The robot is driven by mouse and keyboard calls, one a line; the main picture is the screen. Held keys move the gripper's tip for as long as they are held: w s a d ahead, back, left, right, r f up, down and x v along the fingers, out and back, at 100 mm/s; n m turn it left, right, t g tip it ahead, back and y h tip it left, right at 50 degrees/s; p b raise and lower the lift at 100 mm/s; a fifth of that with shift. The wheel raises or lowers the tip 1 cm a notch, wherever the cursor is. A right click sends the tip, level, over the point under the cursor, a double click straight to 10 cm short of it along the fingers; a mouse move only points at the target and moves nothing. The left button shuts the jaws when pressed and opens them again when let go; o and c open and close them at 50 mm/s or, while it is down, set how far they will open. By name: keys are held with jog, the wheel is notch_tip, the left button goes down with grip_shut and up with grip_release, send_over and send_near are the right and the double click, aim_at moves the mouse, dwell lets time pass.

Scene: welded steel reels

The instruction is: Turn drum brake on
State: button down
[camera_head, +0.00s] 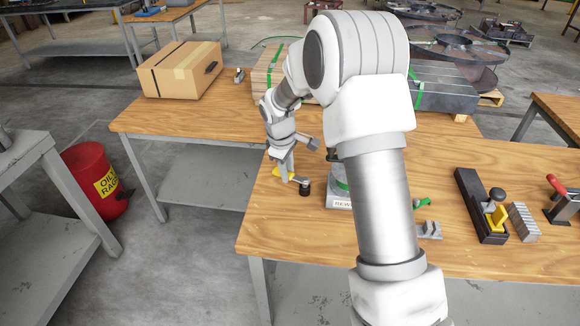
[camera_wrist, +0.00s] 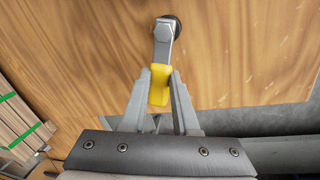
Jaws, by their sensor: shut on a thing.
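A lever with a yellow handle (camera_wrist: 158,88) and a grey metal arm (camera_wrist: 163,45) lies over the wooden table in the wrist view. The arm's far end meets a dark round pivot (camera_wrist: 175,22). My gripper (camera_wrist: 160,78) has one finger on each side of the yellow handle and is shut on it. In the head view my gripper (camera_head: 288,178) is low at the table's left part, with the black pivot post (camera_head: 305,189) just right of it. A base with a partly readable label, "REW" (camera_head: 340,203), stands further right, partly hidden by my arm.
A black fixture with a yellow clamp (camera_head: 496,215) and a grey ribbed block (camera_head: 523,222) are on the table at right. A cardboard box (camera_head: 180,70) sits on the table behind. A red rag bin (camera_head: 95,180) stands on the floor at left.

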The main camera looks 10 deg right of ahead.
jog(key=shift+s+a+n+y+p, duration=0.2)
jog(key=shift+s+n+p, duration=0.15)
jog(key=shift+n, duration=0.65)
jog(key=shift+s+a+n+y+p, duration=0.2)
jog(key=shift+s+n, duration=0.2)
jog(key=shift+n, duration=0.6)
jog(key=c, duration=0.7)
grip_release()
jog(key=shift+s, duration=0.1)
jog(key=s+r, duration=0.1)
jog(key=r, duration=0.4)
jog(key=s+r+p, duration=0.1)
jog(key=r, duration=0.5)
jog(key=s+a+r, duration=0.1)
jog(key=r, duration=0.5)
jog(key=shift+s+p, duration=0.1)
jog(key=shift+p, duration=0.25)
jog(key=shift+r, duration=0.1)
